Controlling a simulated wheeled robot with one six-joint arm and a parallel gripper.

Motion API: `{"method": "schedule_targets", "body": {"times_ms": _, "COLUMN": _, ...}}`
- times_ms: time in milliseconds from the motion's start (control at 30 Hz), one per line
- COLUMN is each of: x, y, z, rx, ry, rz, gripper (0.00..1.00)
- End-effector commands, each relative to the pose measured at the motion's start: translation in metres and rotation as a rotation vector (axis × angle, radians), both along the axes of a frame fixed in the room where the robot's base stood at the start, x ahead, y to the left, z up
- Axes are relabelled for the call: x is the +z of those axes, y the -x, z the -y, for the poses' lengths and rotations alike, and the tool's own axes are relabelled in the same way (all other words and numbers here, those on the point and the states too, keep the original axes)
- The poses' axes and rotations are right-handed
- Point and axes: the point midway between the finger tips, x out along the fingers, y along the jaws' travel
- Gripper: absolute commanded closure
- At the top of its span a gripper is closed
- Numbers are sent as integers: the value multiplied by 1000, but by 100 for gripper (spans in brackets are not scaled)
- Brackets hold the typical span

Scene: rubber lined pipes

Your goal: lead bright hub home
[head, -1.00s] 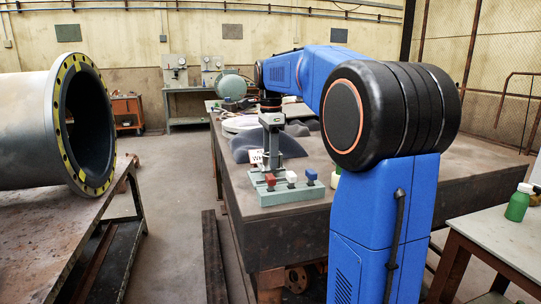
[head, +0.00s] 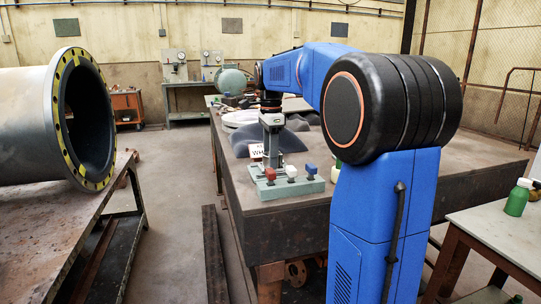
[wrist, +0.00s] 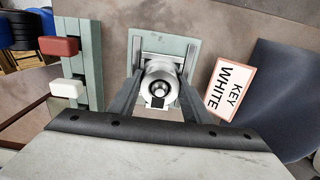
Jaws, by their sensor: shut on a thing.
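My gripper (wrist: 158,98) is shut on a bright silver hub (wrist: 160,78). The hub is round, with a small shiny knob at its centre and a dark patch near it. A pale green plate (wrist: 181,43) shows behind the hub in the wrist view; I cannot tell whether they touch. In the head view my gripper (head: 272,150) points down over the bench, just behind the pale green block (head: 298,191) with red (head: 270,174), white (head: 291,171) and blue (head: 310,169) pieces. A card (wrist: 230,88) reading "KEY WHITE" stands beside the plate. The hub is not clear in the head view.
The bench (head: 400,190) has dark curved lining pieces (wrist: 285,90) behind the card. A large flanged pipe (head: 30,125) lies on a stand at left. A side table (head: 490,235) with a green bottle (head: 517,198) is at right. Floor is open at centre left.

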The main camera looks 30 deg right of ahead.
Motion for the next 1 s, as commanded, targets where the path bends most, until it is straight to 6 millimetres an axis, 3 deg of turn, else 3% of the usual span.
{"method": "schedule_targets", "body": {"times_ms": 233, "x": -4, "y": 0, "z": 0, "rx": 0, "ry": 0, "rz": 1, "gripper": 95}}
{"method": "schedule_targets", "body": {"times_ms": 267, "x": -4, "y": 0, "z": 0, "rx": 0, "ry": 0, "rz": 1, "gripper": 49}}
{"method": "schedule_targets", "body": {"times_ms": 333, "x": -4, "y": 0, "z": 0, "rx": 0, "ry": 0, "rz": 1, "gripper": 35}}
{"method": "schedule_targets", "body": {"times_ms": 733, "x": 1, "y": 0, "z": 0, "rx": 0, "ry": 0, "rz": 1, "gripper": 35}}
{"method": "schedule_targets", "body": {"times_ms": 1000, "x": 45, "y": -1, "z": 0, "rx": 0, "ry": 1, "rz": 3, "gripper": 35}}
